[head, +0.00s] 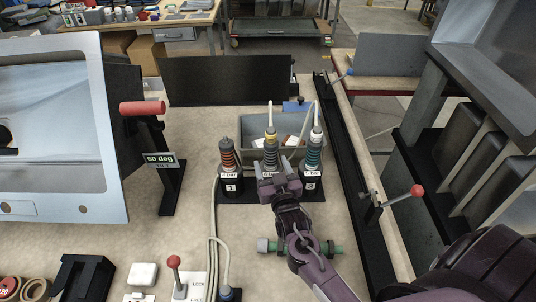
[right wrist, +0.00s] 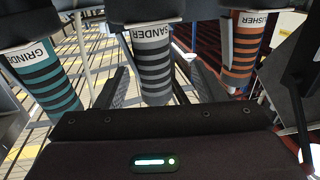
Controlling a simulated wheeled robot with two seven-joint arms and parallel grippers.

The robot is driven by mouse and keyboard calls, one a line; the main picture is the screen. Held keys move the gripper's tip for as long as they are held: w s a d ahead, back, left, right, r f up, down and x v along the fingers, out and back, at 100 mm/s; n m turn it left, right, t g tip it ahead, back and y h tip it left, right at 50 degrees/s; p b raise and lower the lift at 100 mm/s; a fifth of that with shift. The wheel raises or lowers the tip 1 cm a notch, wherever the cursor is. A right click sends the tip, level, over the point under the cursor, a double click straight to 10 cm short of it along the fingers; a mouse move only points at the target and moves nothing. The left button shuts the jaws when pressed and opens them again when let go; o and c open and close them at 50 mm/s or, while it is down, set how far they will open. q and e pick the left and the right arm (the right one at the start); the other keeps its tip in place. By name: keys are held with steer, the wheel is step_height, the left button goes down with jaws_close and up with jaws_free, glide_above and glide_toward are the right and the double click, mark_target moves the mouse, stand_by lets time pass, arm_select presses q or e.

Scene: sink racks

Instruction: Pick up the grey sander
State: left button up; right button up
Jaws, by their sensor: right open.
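The grey sander (head: 270,155) stands in the middle place of a black holder, with a white-tipped top and a cable. In the right wrist view the sander (right wrist: 152,72) carries a "SANDER" label and dark rings. My right gripper (head: 279,184) is in front of it in the head view and hides its lower part. In the right wrist view my right gripper (right wrist: 160,88) is open, one finger on each side of the sander. Whether either finger touches it cannot be told. My left gripper is not in view.
An orange-ringed tool (head: 229,160) stands left of the sander and a teal-ringed grinder (head: 314,152) close on its right. A grey bin (head: 250,130) is behind. A black rail (head: 350,170) runs along the right. Cables lie on the bench at the left.

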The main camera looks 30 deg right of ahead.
mark_target(269, 147)
steer(key=shift+w+d+r, duration=0.15)
steer(key=shift+w+r, duration=0.05)
steer(key=shift+w, duration=0.25)
steer(key=shift+w+d+r+p, duration=0.1)
steer(key=shift+w+d+p, duration=0.05)
steer(key=shift+w+p, duration=0.15)
steer(key=x, duration=0.1)
steer(key=p+x, duration=0.1)
steer(key=x, duration=0.2)
steer(key=shift+w+d+r+p, duration=0.1)
steer(key=shift+w+d+p, duration=0.2)
steer(key=shift+d, duration=0.1)
steer(key=shift+w, duration=0.1)
steer(key=c, duration=1.3)
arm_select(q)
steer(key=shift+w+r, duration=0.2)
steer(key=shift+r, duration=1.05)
arm_select(e)
steer(key=shift+r, duration=0.1)
steer(key=shift+c, duration=0.3)
